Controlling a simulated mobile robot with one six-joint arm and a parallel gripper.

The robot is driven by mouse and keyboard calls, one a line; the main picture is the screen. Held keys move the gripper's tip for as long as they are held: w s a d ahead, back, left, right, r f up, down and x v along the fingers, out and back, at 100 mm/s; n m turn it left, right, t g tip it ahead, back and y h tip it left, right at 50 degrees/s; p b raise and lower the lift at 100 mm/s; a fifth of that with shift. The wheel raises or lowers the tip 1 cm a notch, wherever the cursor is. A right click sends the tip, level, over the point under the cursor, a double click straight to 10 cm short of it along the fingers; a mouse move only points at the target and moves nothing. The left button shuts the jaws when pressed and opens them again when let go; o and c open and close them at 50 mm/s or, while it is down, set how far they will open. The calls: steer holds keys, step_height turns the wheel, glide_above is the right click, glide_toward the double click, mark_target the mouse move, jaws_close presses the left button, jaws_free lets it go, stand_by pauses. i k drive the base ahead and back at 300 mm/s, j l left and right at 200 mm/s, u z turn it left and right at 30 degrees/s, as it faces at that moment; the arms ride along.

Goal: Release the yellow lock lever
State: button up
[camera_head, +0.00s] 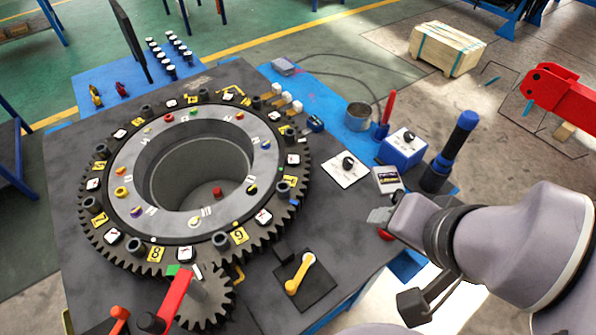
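A yellow lever (300,273) lies slantwise on a dark square plate (319,285) near the front edge of the grey table. Its upper end is a round pivot, and its lower end points down and left. My gripper (378,215) is above the table's right side, up and to the right of the lever and apart from it. Its fingers point left. They overlap in this view, so I cannot tell whether they are open or shut. No object shows between them.
A large toothed ring (130,255) with numbered tags fills the table's left and middle. A red-handled lever (176,298) stands by a small gear (213,303), left of the yellow lever. A blue dial box (402,150) and a blue-topped black cylinder (452,150) stand behind my gripper.

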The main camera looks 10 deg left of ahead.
mark_target(308, 260)
steer(key=u, duration=1.2)
